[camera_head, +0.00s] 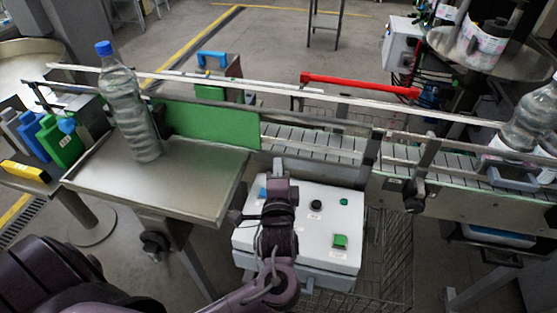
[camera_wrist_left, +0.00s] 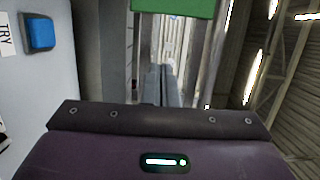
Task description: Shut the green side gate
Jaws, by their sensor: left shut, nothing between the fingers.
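The green side gate (camera_head: 210,124) is an upright flat panel. It stands at the back right edge of the steel tray, on the near side of the conveyor and roughly in line with it. Its lower part also shows at the top of the left wrist view (camera_wrist_left: 173,8). My left gripper (camera_head: 279,164) is over the back edge of the white control box, just right of and below the panel's right end, apart from it. Its fingers (camera_wrist_left: 164,86) are together and empty in the left wrist view. My right gripper is not in view.
A water bottle (camera_head: 130,105) stands on the steel tray (camera_head: 190,180). The white control box (camera_head: 325,205) is below my left gripper; its blue button (camera_wrist_left: 40,33) shows close by. Conveyor rails (camera_head: 310,98) run behind. Coloured bottles (camera_head: 62,143) stand at left.

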